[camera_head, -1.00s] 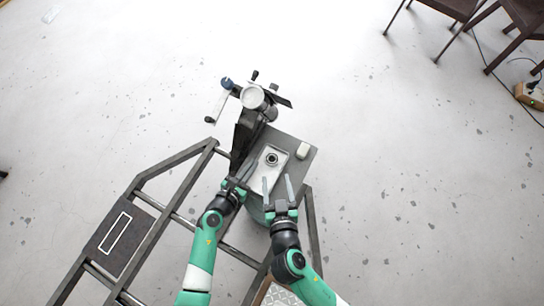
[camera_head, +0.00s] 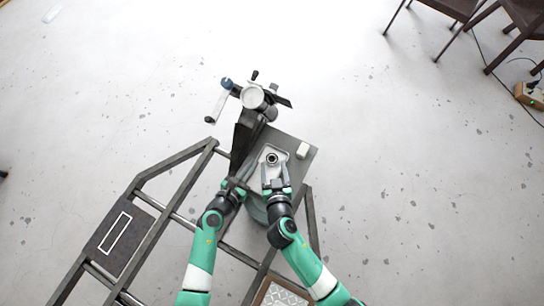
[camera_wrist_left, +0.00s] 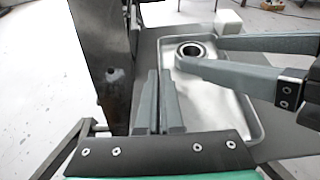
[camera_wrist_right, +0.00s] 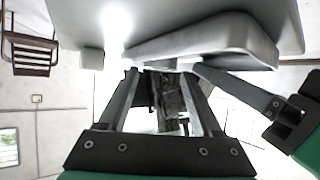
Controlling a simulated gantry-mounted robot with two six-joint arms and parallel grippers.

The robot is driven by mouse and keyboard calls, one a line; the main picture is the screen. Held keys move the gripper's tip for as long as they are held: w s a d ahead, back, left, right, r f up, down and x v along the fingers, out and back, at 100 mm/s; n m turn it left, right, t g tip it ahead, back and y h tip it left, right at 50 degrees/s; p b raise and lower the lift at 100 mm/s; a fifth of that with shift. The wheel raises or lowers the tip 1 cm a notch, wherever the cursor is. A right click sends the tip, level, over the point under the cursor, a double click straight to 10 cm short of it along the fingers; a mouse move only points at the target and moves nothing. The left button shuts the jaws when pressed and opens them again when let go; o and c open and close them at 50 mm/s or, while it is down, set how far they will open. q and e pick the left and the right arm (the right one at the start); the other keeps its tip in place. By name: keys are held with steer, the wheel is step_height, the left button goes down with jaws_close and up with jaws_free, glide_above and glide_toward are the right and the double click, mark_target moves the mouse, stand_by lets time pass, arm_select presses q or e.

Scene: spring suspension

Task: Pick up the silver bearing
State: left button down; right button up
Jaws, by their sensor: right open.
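The silver bearing (camera_head: 272,158) is a ring with a dark centre, lying on a metal tray (camera_head: 283,150). In the left wrist view the bearing (camera_wrist_left: 190,50) lies near the tray's far left end. My right gripper (camera_head: 273,168) is open, its fingertips low over the tray at the bearing. In the left wrist view the right fingers come in from the right, with the bearing near their tips; contact cannot be told. I cannot make out the bearing in the right wrist view. My left gripper (camera_wrist_left: 162,75) is shut and empty, left of the tray.
A small white block (camera_head: 302,150) sits on the grey tabletop beside the tray. A dark upright stand (camera_head: 243,140) with a crank and round top rises left of the tray, close to my left gripper. A dark metal frame (camera_head: 180,205) lies to the left.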

mark_target(272, 159)
steer(key=x, duration=0.3)
steer(key=shift+w, duration=0.35)
jaws_close()
